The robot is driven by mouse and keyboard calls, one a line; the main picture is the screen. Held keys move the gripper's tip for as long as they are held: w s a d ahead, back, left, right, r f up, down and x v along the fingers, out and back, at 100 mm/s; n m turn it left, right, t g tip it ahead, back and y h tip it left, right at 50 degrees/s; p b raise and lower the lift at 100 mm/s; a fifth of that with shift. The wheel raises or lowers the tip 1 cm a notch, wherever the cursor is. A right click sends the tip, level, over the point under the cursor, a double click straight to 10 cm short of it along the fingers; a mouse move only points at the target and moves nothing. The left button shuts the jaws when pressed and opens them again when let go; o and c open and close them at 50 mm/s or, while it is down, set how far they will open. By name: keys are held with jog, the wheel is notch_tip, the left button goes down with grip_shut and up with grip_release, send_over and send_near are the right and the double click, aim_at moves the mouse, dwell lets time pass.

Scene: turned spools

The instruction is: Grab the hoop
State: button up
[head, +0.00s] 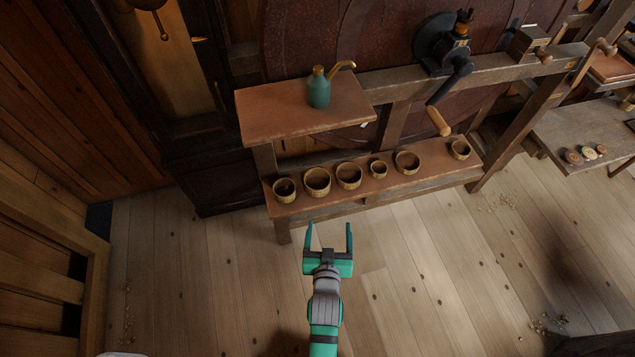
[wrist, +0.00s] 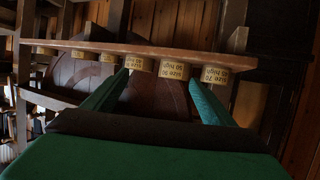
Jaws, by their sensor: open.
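Several round, tan, hollow hoop-like pieces stand in a row on a low wooden shelf (head: 330,208). From left to right in the head view they are a first hoop (head: 285,197), a wide second (head: 317,189), a third (head: 349,182), a small fourth (head: 378,173), a fifth (head: 407,169) and a last one (head: 460,154). In the upside-down wrist view, the hoops carry printed labels, such as the large one (wrist: 215,75) and its neighbour (wrist: 174,69); I cannot read them surely. My gripper (head: 329,228) is open and empty, short of the shelf's front edge, touching nothing.
A teal oil can (head: 319,92) stands on a higher wooden board (head: 285,113) above the left hoops. A crank handle (head: 438,121) hangs over the shelf's right part. A side table (head: 575,135) with small discs is at right. The plank floor (head: 420,275) is mostly clear.

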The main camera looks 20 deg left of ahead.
jog(key=y, duration=0.1)
send_near(318, 173)
jog(key=shift+n+g, duration=0.3)
jog(key=shift+g, duration=0.1)
jog(key=x, duration=0.6)
jog(key=shift+r, duration=0.1)
jog(key=c, duration=0.8)
jog(key=shift+w, duration=0.1)
